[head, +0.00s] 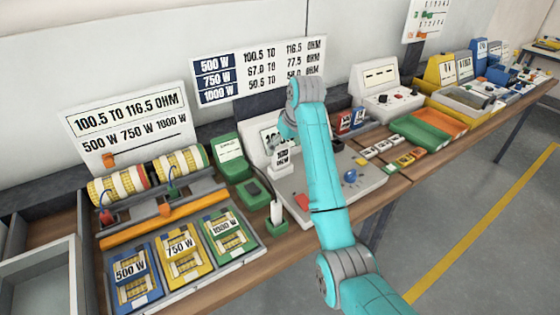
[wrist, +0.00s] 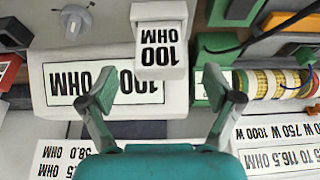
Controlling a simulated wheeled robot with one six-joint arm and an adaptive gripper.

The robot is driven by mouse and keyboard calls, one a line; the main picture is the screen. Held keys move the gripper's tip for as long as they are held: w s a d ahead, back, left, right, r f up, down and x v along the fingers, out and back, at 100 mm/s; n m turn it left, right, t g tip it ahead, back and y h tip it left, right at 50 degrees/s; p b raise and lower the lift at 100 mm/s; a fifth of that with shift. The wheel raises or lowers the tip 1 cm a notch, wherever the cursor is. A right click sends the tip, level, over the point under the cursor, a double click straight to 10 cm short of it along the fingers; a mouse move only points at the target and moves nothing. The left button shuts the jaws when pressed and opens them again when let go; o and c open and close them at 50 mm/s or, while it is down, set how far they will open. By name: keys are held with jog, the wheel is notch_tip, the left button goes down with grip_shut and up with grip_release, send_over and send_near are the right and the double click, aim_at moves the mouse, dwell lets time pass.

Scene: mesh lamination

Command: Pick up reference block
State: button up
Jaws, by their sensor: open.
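The reference block looks to be the small white block (wrist: 158,22) marked "100 OHM" in the wrist view, just beyond my fingertips and between their lines. In the head view the white block (head: 282,159) stands on the grey panel, partly hidden by my arm. My gripper (wrist: 160,92) is open, with one finger on each side and nothing between them. In the head view it is small and mostly hidden behind my teal arm. A larger white "100 OHM" housing (wrist: 60,82) lies behind the block.
In the head view, a tray (head: 205,272) of blue, yellow and green wattage units is at left, with striped coils (head: 120,187) behind it. A green meter (head: 229,150) stands close left of the block. A grey panel (head: 318,205) with knobs extends right. Wall signs (head: 260,70) stand behind.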

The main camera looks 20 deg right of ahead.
aim_at(281, 157)
jog(key=shift+x, duration=3.35)
jog(key=shift+s+d, duration=0.1)
jog(key=shift+s, duration=0.05)
jog(key=shift+c, duration=0.2)
jog(key=c, duration=1.5)
